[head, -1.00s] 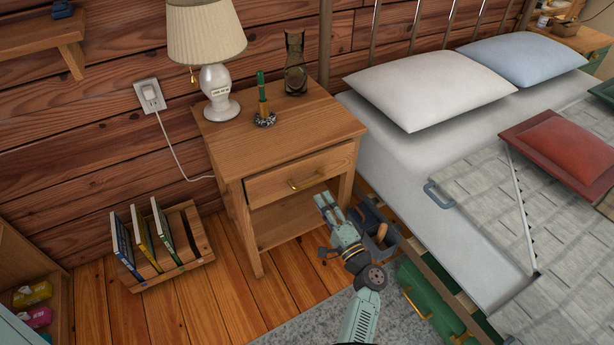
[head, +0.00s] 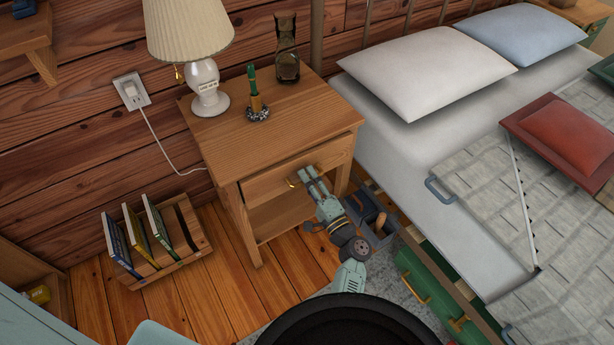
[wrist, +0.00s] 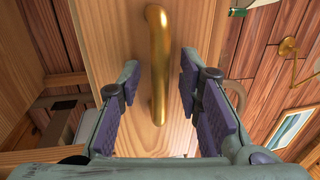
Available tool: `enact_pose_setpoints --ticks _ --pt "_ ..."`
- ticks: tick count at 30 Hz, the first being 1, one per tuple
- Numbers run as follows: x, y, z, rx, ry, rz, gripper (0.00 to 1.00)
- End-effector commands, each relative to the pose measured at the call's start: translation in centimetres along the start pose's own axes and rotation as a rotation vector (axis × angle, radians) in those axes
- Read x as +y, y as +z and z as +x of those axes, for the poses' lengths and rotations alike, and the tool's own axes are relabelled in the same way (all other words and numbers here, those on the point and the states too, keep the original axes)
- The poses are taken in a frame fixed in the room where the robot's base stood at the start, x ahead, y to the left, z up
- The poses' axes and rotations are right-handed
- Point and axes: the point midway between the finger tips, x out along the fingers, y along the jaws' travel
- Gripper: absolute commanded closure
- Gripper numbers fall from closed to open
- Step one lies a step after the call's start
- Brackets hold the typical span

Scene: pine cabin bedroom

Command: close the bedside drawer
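The wooden bedside table (head: 218,137) has one drawer (head: 262,188), whose front appears to stand out a little from the frame. Its curved brass handle (head: 292,182) is partly hidden by my gripper (head: 308,174) in the head view. In the wrist view the handle (wrist: 157,50) runs up and down between the two fingers of my gripper (wrist: 158,88), with a gap on each side. The fingers are open, close to the pale drawer front (wrist: 108,28), and hold nothing. Whether a fingertip touches the front cannot be told.
A book rack (head: 185,245) is on the floor at left. A grey caddy (head: 368,218) and the bed (head: 395,165) are close on the right.

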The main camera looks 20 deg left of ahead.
Motion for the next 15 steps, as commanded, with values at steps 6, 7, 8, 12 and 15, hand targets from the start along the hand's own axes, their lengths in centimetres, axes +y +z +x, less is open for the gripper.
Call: enact_pose_setpoints --ticks 6,7,8,12,15 --pt "0.02 0.01 0.0 0.0 0.0 0.0 0.72" --pt "0.02 0.01 0.0 0.0 0.0 0.0 0.74" --pt "0.02 0.01 0.0 0.0 0.0 0.0 0.76" --pt "0.01 0.01 0.0 0.0 0.0 0.0 0.85" --pt "0.01 0.01 0.0 0.0 0.0 0.0 0.92"
